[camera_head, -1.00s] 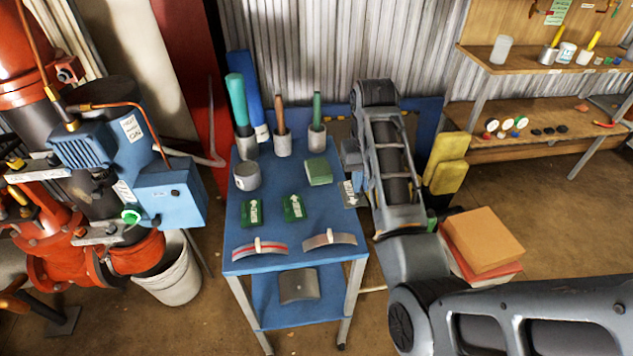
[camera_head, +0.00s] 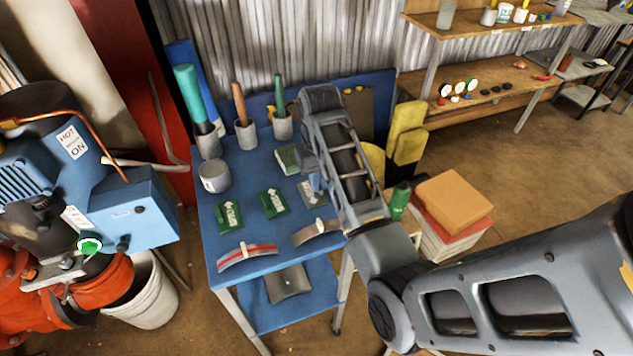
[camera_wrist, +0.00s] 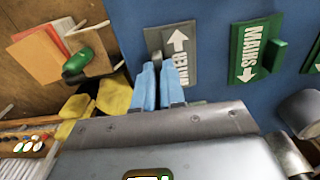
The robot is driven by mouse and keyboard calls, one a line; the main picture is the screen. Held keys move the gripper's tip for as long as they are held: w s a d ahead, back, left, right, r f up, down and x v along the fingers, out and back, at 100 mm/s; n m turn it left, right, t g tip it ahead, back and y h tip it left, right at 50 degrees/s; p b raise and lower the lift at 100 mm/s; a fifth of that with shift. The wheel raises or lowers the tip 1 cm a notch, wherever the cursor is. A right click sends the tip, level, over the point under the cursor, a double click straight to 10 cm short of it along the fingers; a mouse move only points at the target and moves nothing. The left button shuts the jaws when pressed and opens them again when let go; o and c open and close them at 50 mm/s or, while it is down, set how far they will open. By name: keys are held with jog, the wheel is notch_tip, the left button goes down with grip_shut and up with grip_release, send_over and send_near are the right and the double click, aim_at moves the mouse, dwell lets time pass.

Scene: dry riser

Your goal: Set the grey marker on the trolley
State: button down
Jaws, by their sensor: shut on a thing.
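The grey marker (camera_head: 311,192) is a flat grey plate with a white arrow and lettering. It is at the right side of the blue trolley top (camera_head: 235,175). My gripper (camera_head: 316,181) is shut on it, and in the wrist view the blue fingers (camera_wrist: 159,78) close on the raised grip of the marker (camera_wrist: 181,58). The plate looks level, over or on the trolley top (camera_wrist: 215,25); I cannot tell whether it touches. Two green markers with white arrows, a left one (camera_head: 229,217) and a right one (camera_head: 273,204), lie to its left.
Tool cups with handles stand at the trolley's back, with a grey tin (camera_head: 215,178) and a green block (camera_head: 287,158). Two curved gauges (camera_head: 247,257) lie along the front edge. A stack of boxes (camera_head: 453,205) and a green bottle (camera_head: 400,202) are to the right.

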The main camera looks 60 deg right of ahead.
jog(key=c, duration=1.2)
grip_release()
